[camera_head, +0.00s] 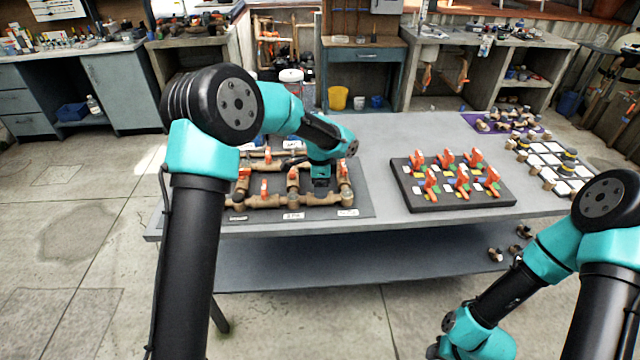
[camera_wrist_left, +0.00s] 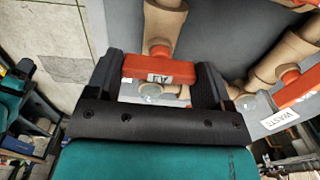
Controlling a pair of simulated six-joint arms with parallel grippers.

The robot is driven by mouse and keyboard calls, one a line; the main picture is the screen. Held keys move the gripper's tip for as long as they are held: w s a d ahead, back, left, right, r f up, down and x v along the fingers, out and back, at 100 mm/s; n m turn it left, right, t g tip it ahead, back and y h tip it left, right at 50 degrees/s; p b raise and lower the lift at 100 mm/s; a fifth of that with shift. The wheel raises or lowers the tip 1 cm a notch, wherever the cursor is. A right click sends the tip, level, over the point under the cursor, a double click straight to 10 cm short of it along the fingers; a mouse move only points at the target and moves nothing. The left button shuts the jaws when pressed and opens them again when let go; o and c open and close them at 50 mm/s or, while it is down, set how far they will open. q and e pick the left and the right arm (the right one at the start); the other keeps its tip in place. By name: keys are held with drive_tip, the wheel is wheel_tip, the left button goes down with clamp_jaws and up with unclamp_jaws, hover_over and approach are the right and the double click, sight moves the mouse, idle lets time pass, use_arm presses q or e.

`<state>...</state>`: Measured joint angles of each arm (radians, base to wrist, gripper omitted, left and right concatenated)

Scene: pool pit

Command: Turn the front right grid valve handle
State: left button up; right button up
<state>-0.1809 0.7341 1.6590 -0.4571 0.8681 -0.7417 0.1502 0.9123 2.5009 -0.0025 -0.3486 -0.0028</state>
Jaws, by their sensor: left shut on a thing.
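A pipe grid with orange valve handles lies on a dark board (camera_head: 360,205) at the left of the table. An orange handle (camera_head: 344,168) shows at the right end of the grid. My left gripper (camera_head: 320,182) is down at the grid just left of it, its fingers hard to make out in the head view. In the left wrist view my left gripper (camera_wrist_left: 158,82) has one finger on each side of an orange labelled handle (camera_wrist_left: 158,64) and is shut on it. I cannot tell for certain which handle of the grid this is. My right gripper is out of view.
A second orange handle (camera_wrist_left: 298,92) and a WASTE label (camera_wrist_left: 280,121) are close by on the right in the left wrist view. A dark board (camera_head: 410,200) with several orange-handled valves stands right of the grid. Bare grey table (camera_head: 380,135) lies behind it.

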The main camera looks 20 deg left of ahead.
use_arm(q)
drive_tip(key=o, duration=0.9)
drive_tip(key=shift+r, duration=0.1)
wheel_tip(320, 180, up, 17)
drive_tip(key=shift+r, duration=0.15)
idle(0.4)
